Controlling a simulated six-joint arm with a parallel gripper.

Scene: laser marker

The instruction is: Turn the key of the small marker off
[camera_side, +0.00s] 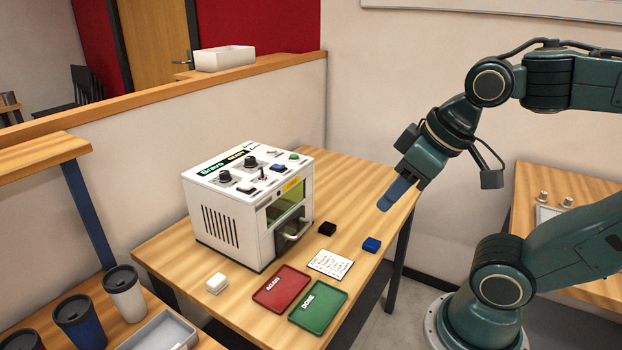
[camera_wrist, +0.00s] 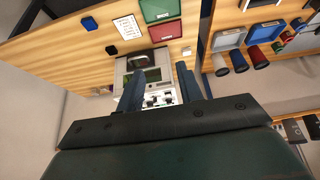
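The small marker (camera_side: 218,222) is a white box on the wooden table, with a windowed front door and a handle. Its top panel carries black knobs, a blue button, a green button and small switches. Which of these is the key, and how it is turned, is too small to tell. My gripper (camera_side: 388,205) is in the air to the right of the marker, above the table's right side, touching nothing. In the wrist view the two blue fingers of my gripper (camera_wrist: 158,85) are apart and empty, with the marker (camera_wrist: 122,72) beyond them.
A red AGAIN tray (camera_side: 281,297), a green DONE tray (camera_side: 318,311) and a printed card (camera_side: 330,263) lie before the marker. A black block (camera_side: 327,229), a blue block (camera_side: 372,244) and a white block (camera_side: 216,283) lie nearby. Cups (camera_side: 125,293) stand at lower left.

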